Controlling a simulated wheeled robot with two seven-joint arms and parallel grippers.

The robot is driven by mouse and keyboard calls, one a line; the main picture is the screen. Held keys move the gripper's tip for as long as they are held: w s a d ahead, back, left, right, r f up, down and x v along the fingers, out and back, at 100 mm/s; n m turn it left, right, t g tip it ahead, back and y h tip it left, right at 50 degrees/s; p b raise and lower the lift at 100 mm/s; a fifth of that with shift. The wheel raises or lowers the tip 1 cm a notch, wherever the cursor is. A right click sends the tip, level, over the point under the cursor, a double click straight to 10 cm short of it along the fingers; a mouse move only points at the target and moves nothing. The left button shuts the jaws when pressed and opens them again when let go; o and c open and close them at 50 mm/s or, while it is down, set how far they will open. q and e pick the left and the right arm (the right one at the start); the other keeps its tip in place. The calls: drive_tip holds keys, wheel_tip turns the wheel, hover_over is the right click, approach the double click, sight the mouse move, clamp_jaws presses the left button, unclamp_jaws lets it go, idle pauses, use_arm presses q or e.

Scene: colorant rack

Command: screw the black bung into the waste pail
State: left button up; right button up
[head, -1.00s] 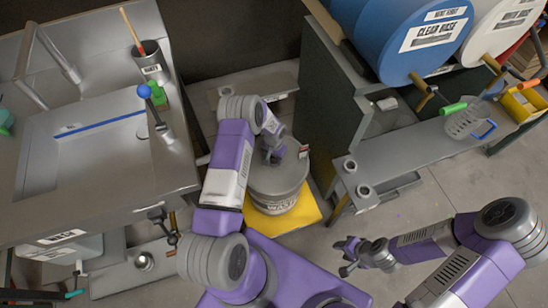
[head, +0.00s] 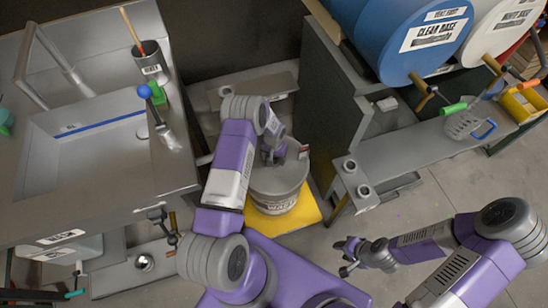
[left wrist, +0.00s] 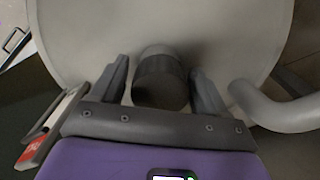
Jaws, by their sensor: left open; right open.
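The grey waste pail (head: 278,202) stands on a yellow mat, with its lettered label facing me. Its round grey top (left wrist: 80,40) fills much of the left wrist view. The black bung (left wrist: 160,82) stands on that top as a short dark cylinder. My left gripper (head: 274,156) is over the pail top. In the left wrist view its open fingers stand on either side of the bung, with gaps visible. Whether the bung sits in an opening's thread cannot be told. My right gripper (head: 348,258) is open and empty over the floor, away from the pail.
The yellow mat (head: 310,214) lies under the pail. A grey handle-like bar (left wrist: 275,108) is close to the right finger in the wrist view, and a red-ended part (left wrist: 38,142) is at left. A bench (head: 110,195) stands left, a cabinet (head: 330,110) right.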

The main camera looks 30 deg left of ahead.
use_arm(q)
drive_tip(key=n, duration=1)
drive_tip(key=shift+n, duration=0.3)
drive_tip(key=c, duration=1)
drive_tip(key=shift+o, duration=0.3)
drive_tip(key=m, duration=0.9)
drive_tip(key=shift+m, duration=0.4)
drive_tip(key=m, duration=0.4)
drive_tip(key=shift+f, duration=0.1)
